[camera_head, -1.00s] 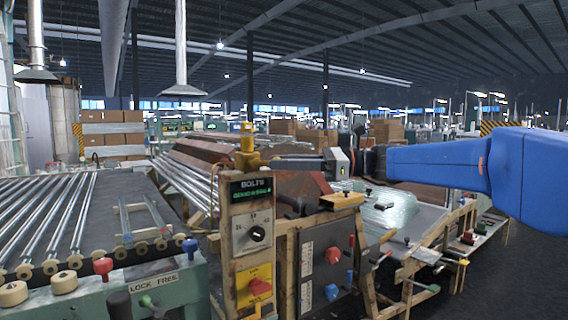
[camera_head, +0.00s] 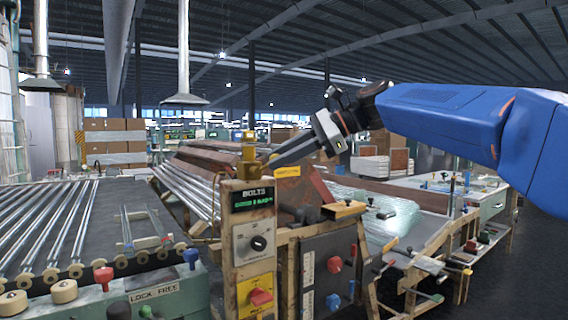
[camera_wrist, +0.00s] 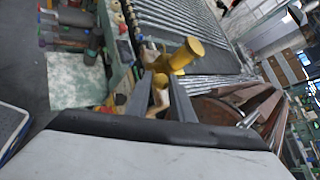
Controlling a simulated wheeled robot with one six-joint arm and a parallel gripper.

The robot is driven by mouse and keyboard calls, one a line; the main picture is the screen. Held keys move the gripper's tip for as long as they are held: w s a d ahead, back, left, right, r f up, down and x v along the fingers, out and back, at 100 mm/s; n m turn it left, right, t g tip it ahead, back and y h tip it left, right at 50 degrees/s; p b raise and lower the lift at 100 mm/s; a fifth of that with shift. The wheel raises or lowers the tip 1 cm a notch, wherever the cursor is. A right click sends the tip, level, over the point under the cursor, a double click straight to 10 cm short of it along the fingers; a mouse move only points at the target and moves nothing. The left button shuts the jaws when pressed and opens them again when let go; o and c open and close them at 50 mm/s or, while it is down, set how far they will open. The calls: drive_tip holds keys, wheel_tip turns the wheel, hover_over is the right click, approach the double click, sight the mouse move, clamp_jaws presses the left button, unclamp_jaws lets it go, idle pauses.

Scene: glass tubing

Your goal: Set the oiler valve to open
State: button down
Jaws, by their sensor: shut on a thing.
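The brass-yellow oiler valve (camera_head: 248,150) stands upright on top of the control post. In the wrist view its round yellow cap (camera_wrist: 188,54) shows just beyond the fingers. My gripper (camera_head: 272,163) comes in from the right and slopes down to the valve. In the wrist view its two dark fingers (camera_wrist: 160,92) are closed on a small brass part of the valve, seemingly its handle. A yellow tag (camera_head: 287,171) shows just below the fingers. Its lettering is too small to read, and the fingers partly hide the handle's setting.
The control post carries a BOLTS display (camera_head: 252,197), a black dial (camera_head: 258,243) and a red knob (camera_head: 261,297). A roller table (camera_head: 75,230) lies at left. A dark panel with knobs (camera_head: 327,270) and a glass-topped bench (camera_head: 400,215) stand at right.

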drive_tip(key=shift+s+a+r+n+t+h, duration=0.4)
drive_tip(key=shift+a+n+t+h, duration=0.15)
drive_tip(key=shift+h, duration=0.55)
drive_tip(key=shift+s+a+r+n+t+h, duration=0.35)
drive_tip(key=shift+a+r+n+t+h, duration=0.2)
drive_tip(key=shift+h, duration=0.55)
drive_tip(key=shift+s+a+r+n+t+h, duration=0.35)
drive_tip(key=shift+a+n+t+h, duration=0.2)
drive_tip(key=shift+h, duration=0.55)
drive_tip(key=shift+a+f, duration=0.1)
drive_tip(key=c, duration=1.5)
unclamp_jaws()
drive_tip(key=shift+c, duration=0.2)
drive_tip(key=shift+s, duration=0.1)
drive_tip(key=v, duration=1.7)
drive_tip(key=shift+r, duration=0.2)
